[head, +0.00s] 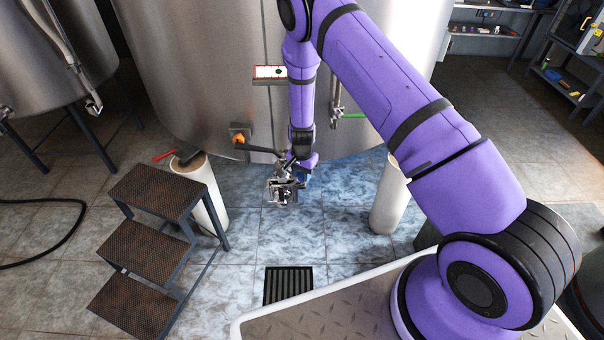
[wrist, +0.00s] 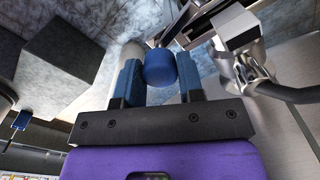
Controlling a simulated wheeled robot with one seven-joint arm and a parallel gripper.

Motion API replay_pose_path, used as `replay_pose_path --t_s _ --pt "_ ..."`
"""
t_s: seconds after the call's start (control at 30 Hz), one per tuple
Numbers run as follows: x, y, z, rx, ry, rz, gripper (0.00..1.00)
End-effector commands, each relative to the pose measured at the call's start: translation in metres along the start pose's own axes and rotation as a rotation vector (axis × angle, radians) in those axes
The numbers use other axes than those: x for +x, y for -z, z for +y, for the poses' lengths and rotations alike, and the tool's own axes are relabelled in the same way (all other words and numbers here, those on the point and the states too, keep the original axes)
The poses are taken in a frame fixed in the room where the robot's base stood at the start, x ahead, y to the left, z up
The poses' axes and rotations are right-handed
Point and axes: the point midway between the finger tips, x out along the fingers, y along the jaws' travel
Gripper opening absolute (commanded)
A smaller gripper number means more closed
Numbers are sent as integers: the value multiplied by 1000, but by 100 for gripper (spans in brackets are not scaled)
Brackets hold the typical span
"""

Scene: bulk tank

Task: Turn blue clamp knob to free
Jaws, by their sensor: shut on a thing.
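The blue clamp knob (wrist: 160,67) is a short, rounded cylinder in the wrist view. It sits between the two blue-padded fingers of my gripper (wrist: 160,82), which are shut on it. Bright metal fitting parts (wrist: 240,60) lie just right of the fingers, with a dark curved bar running off to the right. In the head view my gripper (head: 286,187) is low in front of the large steel tank (head: 200,60). The knob cannot be made out there. Which way the knob is turned cannot be told.
Metal steps (head: 150,190) stand left of my gripper. White tank legs (head: 205,195) stand on both sides. An orange fitting (head: 239,138) with a dark bar and a green-handled valve (head: 350,115) are on the tank. A floor drain (head: 288,285) lies in front, with clear tiles around it.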

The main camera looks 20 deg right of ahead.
Motion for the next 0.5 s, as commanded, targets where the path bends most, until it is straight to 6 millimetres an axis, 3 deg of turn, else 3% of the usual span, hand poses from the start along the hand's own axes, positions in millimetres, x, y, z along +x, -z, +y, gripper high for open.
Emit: replay_pose_path --t_s 0.5 --pt "0 1 0 -490 2 1 12"
